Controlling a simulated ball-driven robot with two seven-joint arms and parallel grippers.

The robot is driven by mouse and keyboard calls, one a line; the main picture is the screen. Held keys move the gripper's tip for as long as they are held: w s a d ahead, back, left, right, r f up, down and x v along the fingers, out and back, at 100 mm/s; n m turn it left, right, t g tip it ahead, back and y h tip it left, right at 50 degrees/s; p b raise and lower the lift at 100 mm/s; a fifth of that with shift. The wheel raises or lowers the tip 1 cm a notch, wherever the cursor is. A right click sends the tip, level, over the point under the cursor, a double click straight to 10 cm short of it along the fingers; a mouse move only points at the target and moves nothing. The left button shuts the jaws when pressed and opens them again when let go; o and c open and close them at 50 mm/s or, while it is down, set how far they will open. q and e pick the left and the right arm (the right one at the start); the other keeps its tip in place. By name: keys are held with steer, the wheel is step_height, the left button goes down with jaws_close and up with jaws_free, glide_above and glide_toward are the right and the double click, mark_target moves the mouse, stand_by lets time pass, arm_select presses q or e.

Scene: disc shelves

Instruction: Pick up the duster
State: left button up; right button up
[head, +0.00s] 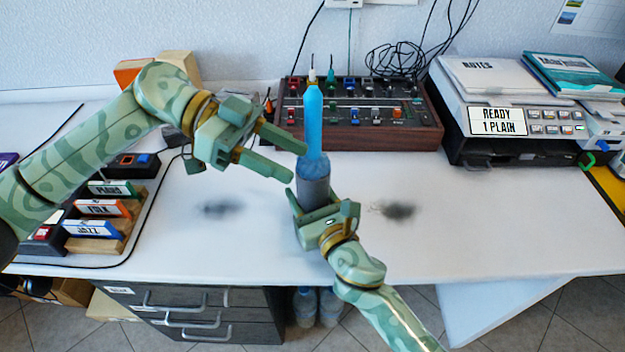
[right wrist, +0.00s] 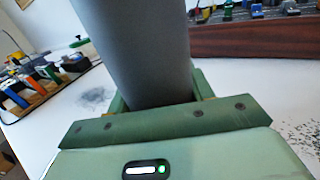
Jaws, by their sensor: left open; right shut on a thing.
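The duster has a grey lower body (head: 313,188) and a tall blue upper part (head: 313,125) with a thin tip. It stands about upright near the middle of the desk in the head view. My right gripper (head: 321,205) is shut on its grey body from the front. In the right wrist view the grey body (right wrist: 138,50) rises between the fingers, and its lower end is hidden by the gripper. My left gripper (head: 297,163) is open and empty, with its fingertips just left of the blue part.
Dark dust patches (head: 222,208) (head: 398,210) lie on the white desk (head: 450,230). A mixer (head: 400,132) stands behind the duster. A printer (head: 515,120) is at the right. A wooden rack of labelled discs (head: 103,213) is at the left. A drawer unit (head: 205,312) is below.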

mark_target(325, 161)
arm_select(q)
steer(key=w+a+f+n+t+h, duration=0.3)
steer(key=w+a+f+t+h, duration=0.1)
steer(key=a+t, duration=0.1)
steer(key=shift+h, duration=0.3)
steer(key=d, duration=0.7)
steer(key=w+d, duration=0.1)
steer(key=d, duration=0.3)
steer(key=shift+w+d+f, duration=0.1)
steer(key=shift+d+f, duration=0.15)
steer(key=shift+f, duration=0.15)
jaws_close()
